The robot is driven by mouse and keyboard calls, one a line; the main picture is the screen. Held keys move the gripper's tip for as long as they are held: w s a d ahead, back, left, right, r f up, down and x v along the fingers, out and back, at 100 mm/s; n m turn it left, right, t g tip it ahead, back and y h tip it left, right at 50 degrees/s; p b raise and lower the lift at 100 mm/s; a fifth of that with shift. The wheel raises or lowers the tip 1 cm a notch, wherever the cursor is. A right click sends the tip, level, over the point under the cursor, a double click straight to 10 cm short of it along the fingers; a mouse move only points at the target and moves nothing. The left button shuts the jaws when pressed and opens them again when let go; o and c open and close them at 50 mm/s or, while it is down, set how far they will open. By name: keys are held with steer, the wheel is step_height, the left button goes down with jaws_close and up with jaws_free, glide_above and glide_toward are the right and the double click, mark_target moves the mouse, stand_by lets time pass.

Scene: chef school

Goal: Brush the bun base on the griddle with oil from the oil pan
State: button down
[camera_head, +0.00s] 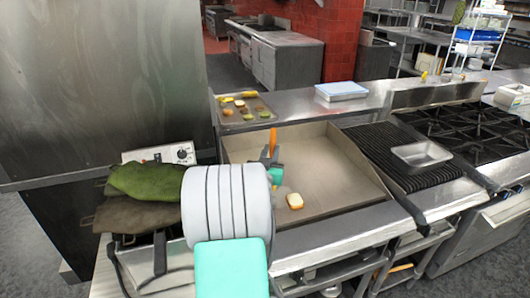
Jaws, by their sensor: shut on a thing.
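The bun base (295,201), a small pale and golden-brown piece, lies on the front part of the flat griddle (320,155). A shallow, rectangular metal pan (422,154), which looks like the oil pan, sits on the black ribbed grill right of the griddle. My gripper (270,156) is over the griddle, behind and left of the bun base and apart from it. It is shut on a tool with an orange handle (273,138), which looks like the brush. The handle points up; the bristles cannot be made out. My arm hides part of the griddle's left side.
A tray of food pieces (263,119) is on the ledge behind the griddle. A white-blue container (341,91) stands on the same ledge. Black burners (450,125) are at the right. Green and brown cloths (145,185) lie left of my arm. The griddle's right side is clear.

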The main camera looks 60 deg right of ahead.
mark_target(271, 132)
step_height(271, 132, up, 8)
steer(key=p, duration=0.4)
steer(key=shift+f, duration=0.3)
